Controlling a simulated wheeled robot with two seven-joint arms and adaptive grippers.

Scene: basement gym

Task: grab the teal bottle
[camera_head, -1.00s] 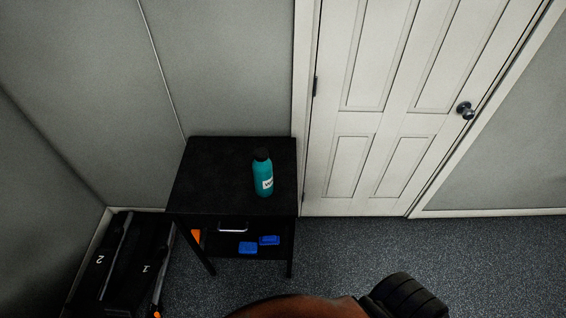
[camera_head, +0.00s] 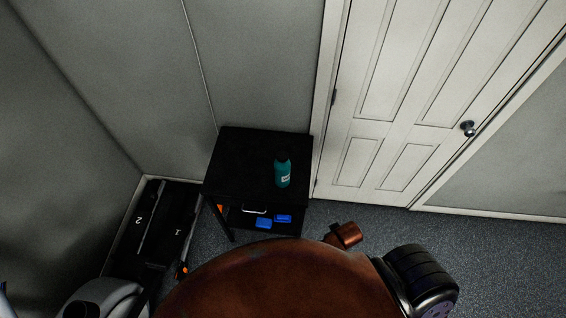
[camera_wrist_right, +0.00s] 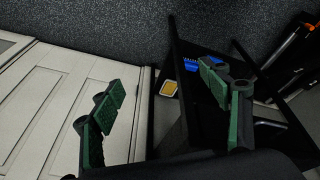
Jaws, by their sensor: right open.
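The teal bottle (camera_head: 282,173) stands upright on the black table (camera_head: 240,155) in the head view, near the right side of its top. It has a black cap and a white label. My right gripper (camera_wrist_right: 162,84) shows only in the right wrist view. My left gripper is not in view.
Blue items (camera_head: 264,223) lie on the table's lower shelf. A white door (camera_head: 400,110) is to the right, grey walls behind. Black numbered cases (camera_head: 150,225) lie at left.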

